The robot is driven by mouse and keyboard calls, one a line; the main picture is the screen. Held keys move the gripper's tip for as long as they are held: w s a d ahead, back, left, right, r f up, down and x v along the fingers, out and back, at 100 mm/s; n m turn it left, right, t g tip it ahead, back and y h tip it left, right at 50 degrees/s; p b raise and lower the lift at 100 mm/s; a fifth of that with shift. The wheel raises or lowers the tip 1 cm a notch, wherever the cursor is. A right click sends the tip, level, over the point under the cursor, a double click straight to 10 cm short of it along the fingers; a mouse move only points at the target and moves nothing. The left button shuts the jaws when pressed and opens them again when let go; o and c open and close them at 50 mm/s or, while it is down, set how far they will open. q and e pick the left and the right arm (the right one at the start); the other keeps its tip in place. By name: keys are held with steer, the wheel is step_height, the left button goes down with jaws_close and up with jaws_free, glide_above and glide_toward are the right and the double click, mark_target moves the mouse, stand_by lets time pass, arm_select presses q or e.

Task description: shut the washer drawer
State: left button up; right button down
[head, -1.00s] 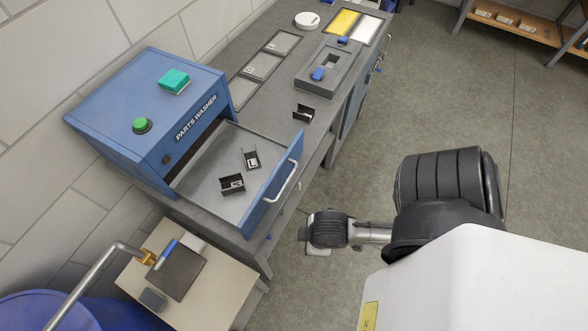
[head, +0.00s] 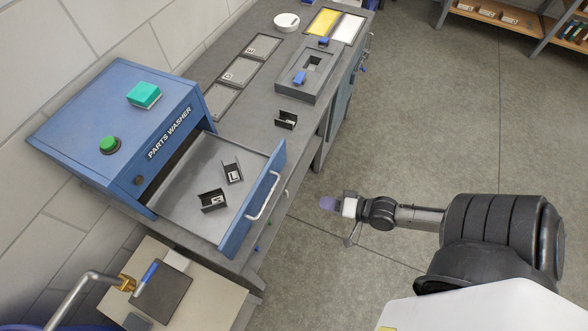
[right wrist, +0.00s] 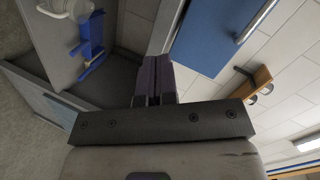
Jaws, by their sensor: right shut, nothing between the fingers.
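The blue parts washer (head: 130,120) stands on the bench at the left in the head view. Its drawer (head: 262,195) is pulled out toward the right, with a pale handle (head: 264,197) on its blue front. Two dark brackets, one marked L (head: 233,171) and another (head: 212,200), lie in the drawer. My right gripper (head: 328,203) is shut and empty, to the right of the drawer front and apart from it. Its closed fingers (right wrist: 155,80) show in the right wrist view, where a blue panel with a handle (right wrist: 215,35) is at upper right. My left gripper is out of view.
A green block (head: 144,95) and a green button (head: 109,145) are on top of the washer. A dark bracket (head: 286,120) and a grey fixture (head: 308,75) stand along the bench. A side table (head: 215,290) is at lower left.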

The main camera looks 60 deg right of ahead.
step_height(320, 180, up, 5)
steer(key=w+d+m+t, duration=0.1)
steer(key=m+t, duration=0.3)
steer(key=m, duration=0.2)
glide_toward(275, 170)
steer(key=w, duration=0.3)
steer(key=w+a, duration=0.1)
steer(key=w, duration=0.3)
steer(key=shift+w+a, duration=0.15)
steer(key=shift+a, duration=0.05)
steer(key=shift+w+h, duration=0.1)
steer(key=shift+h, duration=0.2)
